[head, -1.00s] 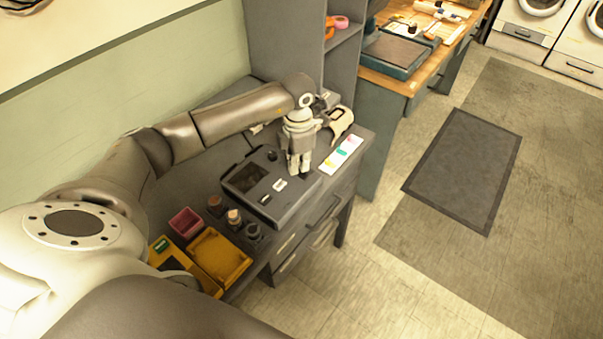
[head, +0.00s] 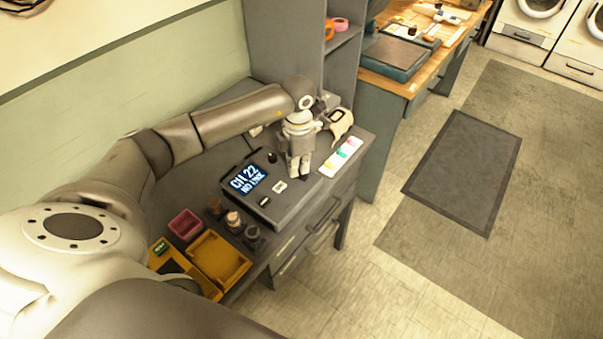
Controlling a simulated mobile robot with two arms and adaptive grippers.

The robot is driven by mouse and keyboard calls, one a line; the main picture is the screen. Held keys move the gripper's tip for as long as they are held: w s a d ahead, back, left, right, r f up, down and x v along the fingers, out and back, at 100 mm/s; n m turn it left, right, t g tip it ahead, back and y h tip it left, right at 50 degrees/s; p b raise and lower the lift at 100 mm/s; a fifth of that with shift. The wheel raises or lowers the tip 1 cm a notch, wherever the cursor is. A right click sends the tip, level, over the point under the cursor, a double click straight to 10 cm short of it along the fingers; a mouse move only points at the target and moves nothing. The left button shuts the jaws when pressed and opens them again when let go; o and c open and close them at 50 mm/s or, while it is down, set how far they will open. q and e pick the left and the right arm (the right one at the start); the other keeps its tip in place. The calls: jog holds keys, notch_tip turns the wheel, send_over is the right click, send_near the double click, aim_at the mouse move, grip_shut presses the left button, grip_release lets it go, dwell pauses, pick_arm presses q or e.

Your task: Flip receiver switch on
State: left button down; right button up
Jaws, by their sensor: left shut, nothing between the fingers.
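The receiver (head: 285,207) is a dark box on the grey desk, and its lit screen (head: 248,180) reads "CH 22 NO LINK". A round black knob (head: 272,158) and a small pale piece (head: 279,187) sit on its top. My left gripper (head: 300,177) is shut, empty and pointing down at the receiver's right end. I cannot tell whether its fingertips touch the receiver. I cannot make out the switch for certain; the gripper may cover it. My right gripper is out of view.
Several small jars (head: 233,219), a red box (head: 185,224) and a yellow tray (head: 220,258) stand left of the receiver. A card with coloured patches (head: 341,157) and a cream-coloured object (head: 339,125) lie to its right. A shelf unit (head: 285,45) stands behind.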

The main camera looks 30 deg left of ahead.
pick_arm(q)
jog(key=shift+r+p, duration=1.7)
jog(key=shift+r, duration=1.4)
